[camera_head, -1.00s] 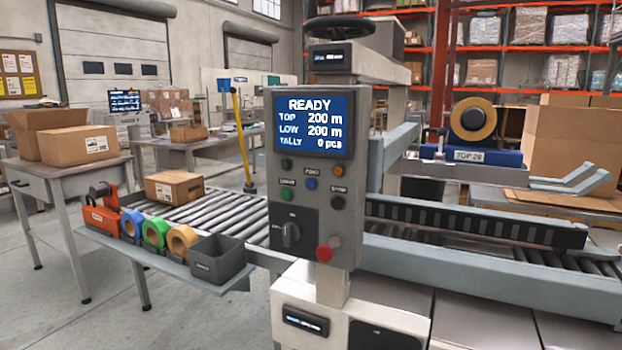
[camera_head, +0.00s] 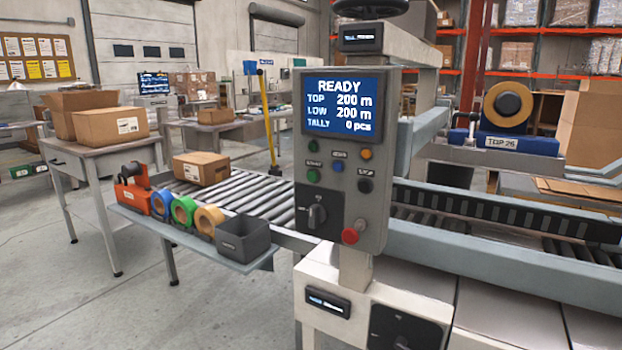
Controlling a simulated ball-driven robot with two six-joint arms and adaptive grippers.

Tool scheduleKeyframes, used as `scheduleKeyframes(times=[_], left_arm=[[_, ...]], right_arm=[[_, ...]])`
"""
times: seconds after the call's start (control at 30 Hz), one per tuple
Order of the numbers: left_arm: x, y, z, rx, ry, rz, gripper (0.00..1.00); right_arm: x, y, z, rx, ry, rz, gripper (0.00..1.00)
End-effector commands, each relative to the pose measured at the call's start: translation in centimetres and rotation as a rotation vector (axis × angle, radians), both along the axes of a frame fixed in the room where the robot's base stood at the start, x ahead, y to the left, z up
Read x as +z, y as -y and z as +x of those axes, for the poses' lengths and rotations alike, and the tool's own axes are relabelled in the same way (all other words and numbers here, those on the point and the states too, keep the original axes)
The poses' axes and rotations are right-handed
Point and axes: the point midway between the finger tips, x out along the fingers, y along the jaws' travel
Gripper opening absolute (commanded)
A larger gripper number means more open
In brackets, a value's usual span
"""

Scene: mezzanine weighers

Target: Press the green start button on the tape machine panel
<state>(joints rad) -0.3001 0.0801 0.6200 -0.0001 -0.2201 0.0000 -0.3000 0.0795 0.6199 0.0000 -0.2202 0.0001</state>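The tape machine panel (camera_head: 382,110) is a grey upright box near the middle of the head view. Its blue screen (camera_head: 340,107) reads READY, TOP 200 m, LOW 200 m, TALLY 0 pcs. Two green buttons sit at its left side: an upper one (camera_head: 314,146) and a lower one (camera_head: 313,176). Their labels are too small to read surely. Near them are an orange button (camera_head: 365,154), a blue button (camera_head: 337,167) and a black button (camera_head: 365,186). Below are a rotary switch (camera_head: 317,215) and a red button (camera_head: 350,236). Neither of my grippers is in view.
A roller conveyor (camera_head: 262,203) with a carton (camera_head: 201,168) runs behind the panel. A side shelf (camera_head: 205,250) at left holds tape rolls and a grey bin (camera_head: 243,238). Machine rails (camera_head: 500,262) extend right. Open floor lies at front left.

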Motion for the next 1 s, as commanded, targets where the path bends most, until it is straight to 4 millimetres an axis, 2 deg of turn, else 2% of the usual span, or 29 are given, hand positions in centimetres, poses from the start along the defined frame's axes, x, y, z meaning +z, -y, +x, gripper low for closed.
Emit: scheduleKeyframes(times=[0.03, 0.27, 1.0], left_arm=[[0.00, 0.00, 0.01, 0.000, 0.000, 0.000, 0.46], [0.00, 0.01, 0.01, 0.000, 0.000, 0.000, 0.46], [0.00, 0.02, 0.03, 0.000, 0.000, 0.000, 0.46]], right_arm=[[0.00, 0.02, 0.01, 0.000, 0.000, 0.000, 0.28], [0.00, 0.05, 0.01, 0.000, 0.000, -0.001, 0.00], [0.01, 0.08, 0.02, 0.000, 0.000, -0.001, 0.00]])
